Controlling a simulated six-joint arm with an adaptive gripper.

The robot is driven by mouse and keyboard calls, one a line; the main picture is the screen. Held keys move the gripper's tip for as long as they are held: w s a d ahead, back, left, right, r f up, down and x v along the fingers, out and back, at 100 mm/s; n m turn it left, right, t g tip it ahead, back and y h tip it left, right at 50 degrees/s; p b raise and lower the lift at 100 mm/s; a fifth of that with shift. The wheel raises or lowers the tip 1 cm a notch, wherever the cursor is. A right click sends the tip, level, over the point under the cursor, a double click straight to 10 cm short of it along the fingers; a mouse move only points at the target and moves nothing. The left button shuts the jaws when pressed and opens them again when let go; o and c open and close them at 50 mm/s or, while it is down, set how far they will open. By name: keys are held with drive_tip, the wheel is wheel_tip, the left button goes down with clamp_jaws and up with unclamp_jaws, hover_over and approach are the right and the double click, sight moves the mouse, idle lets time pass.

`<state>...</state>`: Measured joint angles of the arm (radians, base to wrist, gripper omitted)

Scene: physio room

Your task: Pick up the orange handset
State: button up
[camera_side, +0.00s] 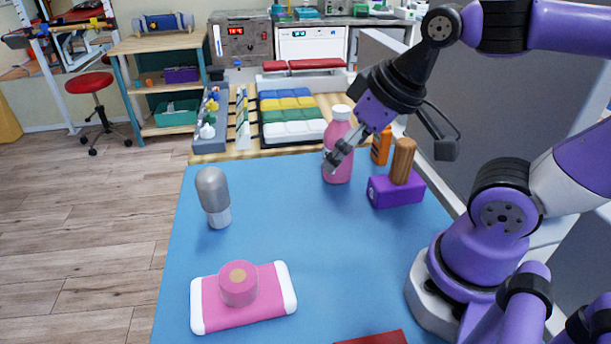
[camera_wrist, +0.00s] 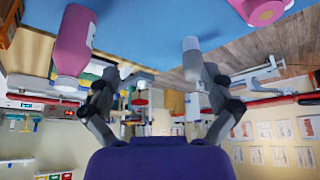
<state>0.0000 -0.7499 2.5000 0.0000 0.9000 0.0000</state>
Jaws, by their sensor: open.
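In the side view an upright orange object (camera_side: 381,146) stands near the back right of the blue mat. Its lower part is partly hidden, and I cannot tell for sure that it is the handset. My gripper (camera_side: 338,156) is to its left, tilted, with its fingertips in front of the pink bottle (camera_side: 340,124); I cannot tell if they touch it. In the wrist view my gripper (camera_wrist: 160,68) is open, with nothing seen held between its fingers. The pink bottle (camera_wrist: 74,42) is beside the left finger there.
A purple block (camera_side: 398,193) with a brown wooden cylinder (camera_side: 403,160) stands in front of the orange object. A grey-topped cylinder (camera_side: 212,190) and a pink block (camera_side: 260,303) with a round pink piece (camera_side: 239,291) are left. The blue mat's (camera_side: 310,235) middle is clear.

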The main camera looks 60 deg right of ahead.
drive_tip(key=w+d+r+m+g+h, duration=0.1)
drive_tip(key=w+d+r+m+g, duration=0.1)
drive_tip(key=w+d+m, duration=0.35)
drive_tip(key=m+g+y, duration=0.1)
drive_tip(key=m+g, duration=0.3)
drive_tip(key=m, duration=1.7)
approach(383, 134)
drive_tip(key=d, duration=0.1)
drive_tip(key=d+f, duration=0.1)
drive_tip(key=shift+w+d+f, duration=0.1)
drive_tip(key=shift+w+d, duration=0.2)
drive_tip(key=shift+d, duration=0.05)
wheel_tip(383, 134, down, 5)
drive_tip(key=shift+d+r, duration=0.15)
drive_tip(key=f, duration=0.5)
drive_tip(key=shift+a+f, duration=0.2)
drive_tip(key=shift+f, duration=0.15)
drive_tip(key=c, duration=1.3)
